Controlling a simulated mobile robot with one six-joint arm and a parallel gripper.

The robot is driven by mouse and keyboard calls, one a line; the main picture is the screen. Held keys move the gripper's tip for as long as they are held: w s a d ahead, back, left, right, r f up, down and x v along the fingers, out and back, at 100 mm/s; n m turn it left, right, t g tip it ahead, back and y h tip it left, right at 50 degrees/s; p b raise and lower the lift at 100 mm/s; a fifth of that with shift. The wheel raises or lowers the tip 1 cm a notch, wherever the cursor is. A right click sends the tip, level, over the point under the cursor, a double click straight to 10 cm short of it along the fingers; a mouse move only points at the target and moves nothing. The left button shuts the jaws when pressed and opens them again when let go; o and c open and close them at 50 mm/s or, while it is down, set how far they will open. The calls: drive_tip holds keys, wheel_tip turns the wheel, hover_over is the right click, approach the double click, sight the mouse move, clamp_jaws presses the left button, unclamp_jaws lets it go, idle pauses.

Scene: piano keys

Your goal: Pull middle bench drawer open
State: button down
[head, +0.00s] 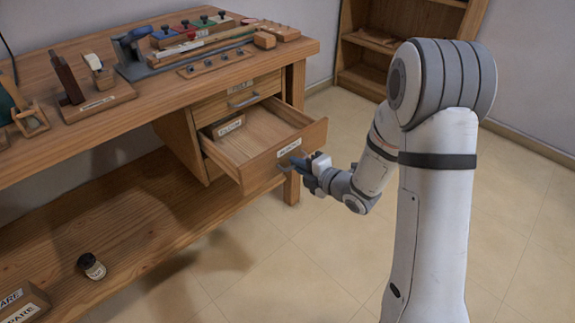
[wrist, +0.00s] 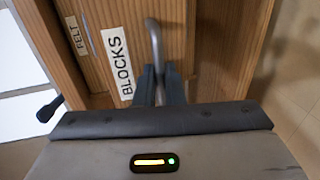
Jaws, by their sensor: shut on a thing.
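The middle bench drawer (head: 262,172) is pulled well out of the wooden bench, and its bare wooden inside shows in the head view. In the wrist view its front (wrist: 222,45) carries a BLOCKS label (wrist: 117,63) beside a grey metal bar handle (wrist: 154,38). My gripper (head: 298,167) is at the drawer front, and its two dark fingers (wrist: 160,85) are shut on the handle in the wrist view. The exact finger contact is partly hidden by the fingers.
The upper drawer (head: 236,98) above is closed; its FELT label (wrist: 76,35) shows in the wrist view. Tools and blocks stand on the benchtop (head: 110,133). Tiled floor (head: 290,260) before the drawer is clear.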

drive_tip(key=shift+w+d+r, duration=0.2)
drive_tip(key=shift+w+r, duration=0.05)
drive_tip(key=shift+w, duration=0.1)
drive_tip(key=c, duration=1.5)
unclamp_jaws()
drive_tip(key=shift+s+a+f, duration=0.1)
drive_tip(key=shift+s+a, duration=0.05)
drive_tip(key=shift+c, duration=0.2)
drive_tip(key=shift+s, duration=0.1)
drive_tip(key=p+v, duration=0.1)
drive_tip(key=v, duration=0.6)
drive_tip(key=shift+s+d+p, duration=0.2)
drive_tip(key=shift+s+p, duration=0.05)
drive_tip(key=shift+p, duration=0.05)
